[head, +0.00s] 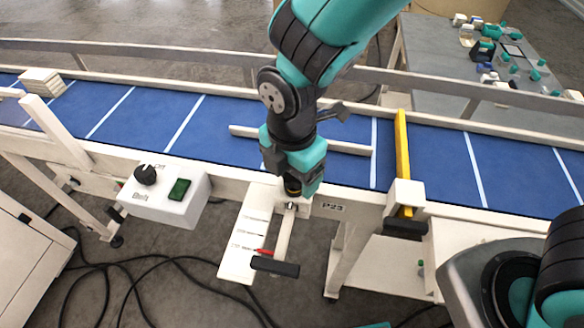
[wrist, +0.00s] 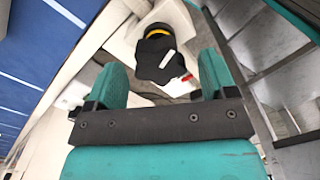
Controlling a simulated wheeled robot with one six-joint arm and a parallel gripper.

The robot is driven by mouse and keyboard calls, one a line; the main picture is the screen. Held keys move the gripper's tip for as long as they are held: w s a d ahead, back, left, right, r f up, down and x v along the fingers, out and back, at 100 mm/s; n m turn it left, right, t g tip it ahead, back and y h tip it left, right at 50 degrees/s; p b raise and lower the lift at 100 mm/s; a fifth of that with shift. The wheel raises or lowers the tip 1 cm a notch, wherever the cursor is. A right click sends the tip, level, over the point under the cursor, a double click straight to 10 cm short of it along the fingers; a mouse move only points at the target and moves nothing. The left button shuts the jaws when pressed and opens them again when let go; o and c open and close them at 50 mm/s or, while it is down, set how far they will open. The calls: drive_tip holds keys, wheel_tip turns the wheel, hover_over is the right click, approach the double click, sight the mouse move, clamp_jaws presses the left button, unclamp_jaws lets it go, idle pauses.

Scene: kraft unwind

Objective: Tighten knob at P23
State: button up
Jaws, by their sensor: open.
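The P23 label (head: 333,208) is on the cream conveyor frame, just right of my gripper (head: 294,178) in the head view. The black knob, with a white mark and a yellow ring, shows in the wrist view (wrist: 155,58). It sits ahead of my gripper (wrist: 163,76), roughly between the two teal fingers. My gripper is open, with a finger on each side of the view and nothing held. In the head view the gripper mostly hides the knob; a little black and yellow shows under it. I cannot tell whether the fingers touch the knob.
Below the gripper are a white scale plate (head: 239,247) with a red pointer (head: 264,252) and a black-ended lever (head: 275,267). A control box (head: 178,207) is to the left. A yellow bar (head: 402,150) crosses the blue belt (head: 440,165) at right. Cables lie on the floor.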

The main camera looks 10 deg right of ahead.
drive_tip(key=shift+c, duration=0.2)
drive_tip(key=c, duration=0.9)
drive_tip(key=shift+m, duration=0.3)
drive_tip(key=m, duration=0.5)
drive_tip(key=shift+w+a, duration=0.1)
drive_tip(key=shift+w, duration=0.1)
drive_tip(key=m, duration=0.5)
drive_tip(key=shift+w+r+m+b, duration=0.1)
drive_tip(key=shift+w+m+b, duration=0.05)
drive_tip(key=shift+m+b, duration=0.2)
drive_tip(key=m, duration=0.5)
drive_tip(key=shift+w+m, duration=0.15)
drive_tip(key=shift+m, duration=0.1)
drive_tip(key=m, duration=0.5)
drive_tip(key=shift+w+m, duration=0.1)
drive_tip(key=shift+m, duration=0.2)
